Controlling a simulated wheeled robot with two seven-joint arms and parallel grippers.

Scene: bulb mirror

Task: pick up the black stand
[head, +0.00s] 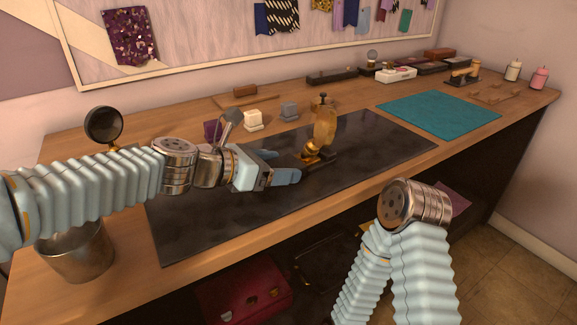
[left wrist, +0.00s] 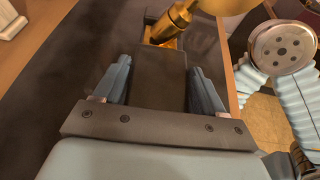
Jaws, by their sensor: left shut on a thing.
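The black stand (head: 322,163) is a dark base on the black mat, with a brass fitting and an amber-gold upright piece (head: 325,125) at its far end. My left gripper (head: 288,176) reaches it from the left. In the left wrist view the stand's flat dark end (left wrist: 160,80) lies between the two blue fingers of this gripper (left wrist: 162,92), which is shut on it. I cannot tell whether the stand is clear of the mat. My right arm shows at lower right, but no right gripper fingers are visible.
The black mat (head: 205,225) covers the bench's middle, with a teal mat (head: 440,112) at right. Small white (head: 253,118) and grey (head: 290,109) blocks stand behind. A metal bucket (head: 78,252) is at front left, a round black mirror (head: 103,125) behind my left arm.

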